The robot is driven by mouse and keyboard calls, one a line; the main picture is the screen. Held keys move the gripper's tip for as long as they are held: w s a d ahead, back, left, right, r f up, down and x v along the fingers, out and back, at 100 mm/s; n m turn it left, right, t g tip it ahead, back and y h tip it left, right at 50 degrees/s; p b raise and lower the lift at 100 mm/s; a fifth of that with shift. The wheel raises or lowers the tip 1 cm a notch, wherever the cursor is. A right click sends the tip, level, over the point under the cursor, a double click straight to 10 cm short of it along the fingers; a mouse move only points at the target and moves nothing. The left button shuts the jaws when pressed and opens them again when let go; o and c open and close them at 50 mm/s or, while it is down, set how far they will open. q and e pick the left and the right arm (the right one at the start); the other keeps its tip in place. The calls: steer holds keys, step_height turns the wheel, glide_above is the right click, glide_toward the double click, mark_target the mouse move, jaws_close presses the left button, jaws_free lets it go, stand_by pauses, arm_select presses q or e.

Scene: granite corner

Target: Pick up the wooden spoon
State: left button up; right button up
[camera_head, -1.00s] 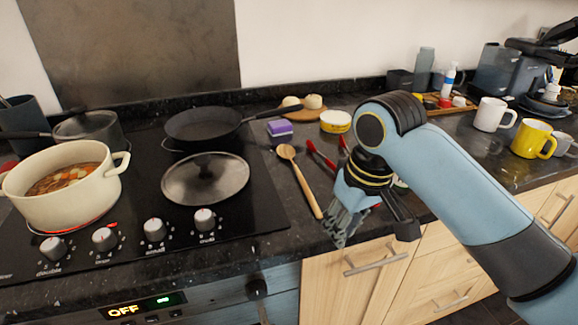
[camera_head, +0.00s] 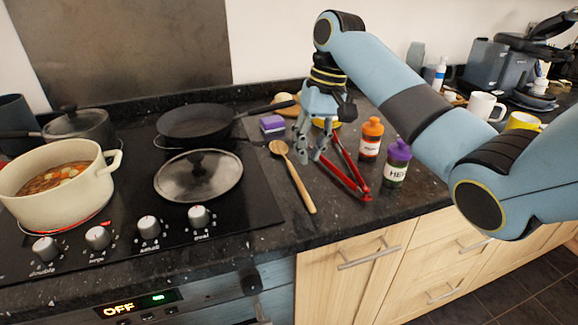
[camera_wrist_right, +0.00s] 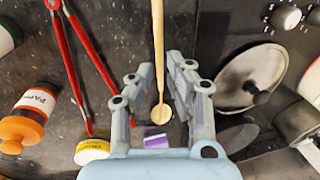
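The wooden spoon (camera_head: 293,177) lies on the dark countertop just right of the hob, its bowl toward the back and its handle toward the front edge. My right gripper (camera_head: 309,157) is above the counter beside the spoon's bowl end, fingers pointing down. In the right wrist view the spoon (camera_wrist_right: 158,62) runs between the two open fingers of my right gripper (camera_wrist_right: 149,100), with its bowl near the palm side of the picture. The fingers look apart from the spoon. My left gripper does not show.
Red tongs (camera_head: 346,174) lie just right of the spoon. An orange-capped jar (camera_head: 371,139) and a purple-capped jar (camera_head: 397,164) stand beyond them. A purple sponge (camera_head: 272,125) is behind the spoon. The hob with a glass lid (camera_head: 199,176) is left. Counter in front is clear.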

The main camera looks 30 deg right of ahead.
mark_target(302, 187)
steer(key=f, duration=0.2)
steer(key=a+f, duration=0.1)
steer(key=f, duration=0.4)
steer(key=shift+s+a+f, duration=0.15)
steer(key=shift+a+f, duration=0.1)
steer(key=shift+f, duration=0.1)
jaws_close()
